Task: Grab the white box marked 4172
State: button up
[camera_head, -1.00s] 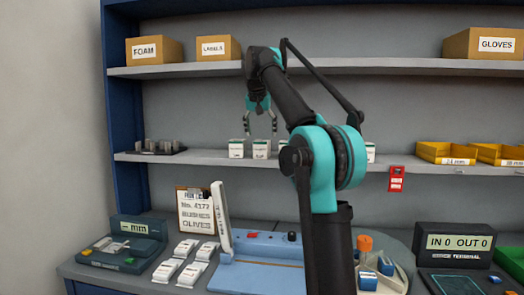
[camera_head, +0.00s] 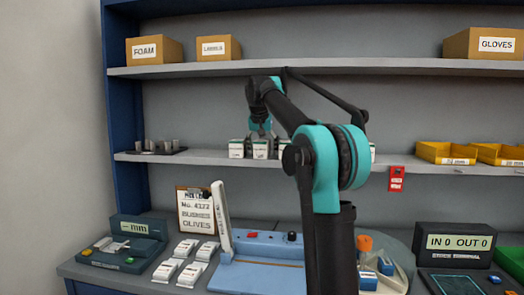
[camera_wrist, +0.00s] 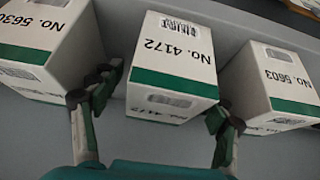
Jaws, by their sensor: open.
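The white box marked No. 4172 (camera_wrist: 172,60), with a green band, stands in the middle of the wrist view. In the head view the box below my gripper, apparently this one (camera_head: 261,150), stands on the middle shelf; its print is too small to read there. My gripper (camera_wrist: 162,105) is open, with one finger on each side of the box's near end. I cannot tell whether the fingers touch it. In the head view my gripper (camera_head: 262,132) is just above the row of boxes.
The gaps beside the fingers are narrow. The middle shelf (camera_head: 210,157) carries the row. A clipboard (camera_head: 197,211) naming No. 4172 stands below.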

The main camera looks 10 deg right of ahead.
jog(key=c, duration=1.4)
jog(key=shift+r, duration=0.1)
jog(key=shift+c, duration=0.2)
